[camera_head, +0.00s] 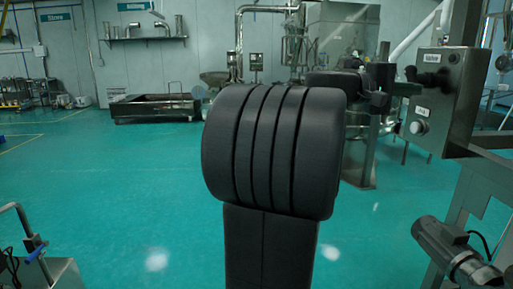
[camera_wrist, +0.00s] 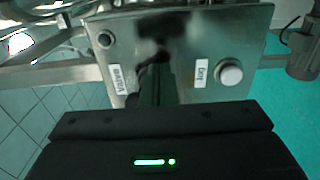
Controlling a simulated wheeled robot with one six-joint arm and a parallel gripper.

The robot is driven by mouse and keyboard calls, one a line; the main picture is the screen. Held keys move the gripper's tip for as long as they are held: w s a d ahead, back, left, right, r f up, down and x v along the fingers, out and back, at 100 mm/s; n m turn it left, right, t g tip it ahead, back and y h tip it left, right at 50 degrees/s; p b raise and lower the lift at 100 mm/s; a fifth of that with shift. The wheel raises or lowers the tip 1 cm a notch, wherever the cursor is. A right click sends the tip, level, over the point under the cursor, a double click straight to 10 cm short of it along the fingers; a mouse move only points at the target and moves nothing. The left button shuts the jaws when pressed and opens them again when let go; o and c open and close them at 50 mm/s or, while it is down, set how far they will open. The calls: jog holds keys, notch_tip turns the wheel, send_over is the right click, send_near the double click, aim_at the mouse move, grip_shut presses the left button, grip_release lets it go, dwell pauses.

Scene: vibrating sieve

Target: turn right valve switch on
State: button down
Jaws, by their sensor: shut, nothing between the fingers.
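A metal control box (camera_head: 450,95) stands at the right in the head view, and its panel (camera_wrist: 235,40) fills the upper middle of the wrist view. It bears a label reading "Valve" (camera_wrist: 118,80). A dark switch (camera_head: 438,76) sits just below that label in the head view. My gripper (camera_wrist: 160,72) is shut and its dark fingers are in front of the panel, beside the Valve label. They hide the switch in the wrist view. I cannot tell whether they touch it or which way it is turned.
A round white button (camera_wrist: 229,75) with its own label (camera_wrist: 200,73) is to the right on the panel. A motor (camera_head: 455,250) is mounted low on the frame at right. Steel machinery (camera_head: 340,60) stands behind my arm. Green floor (camera_head: 130,200) is clear at left.

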jog(key=a+b, duration=0.1)
jog(key=a, duration=0.5)
jog(key=shift+s, duration=0.45)
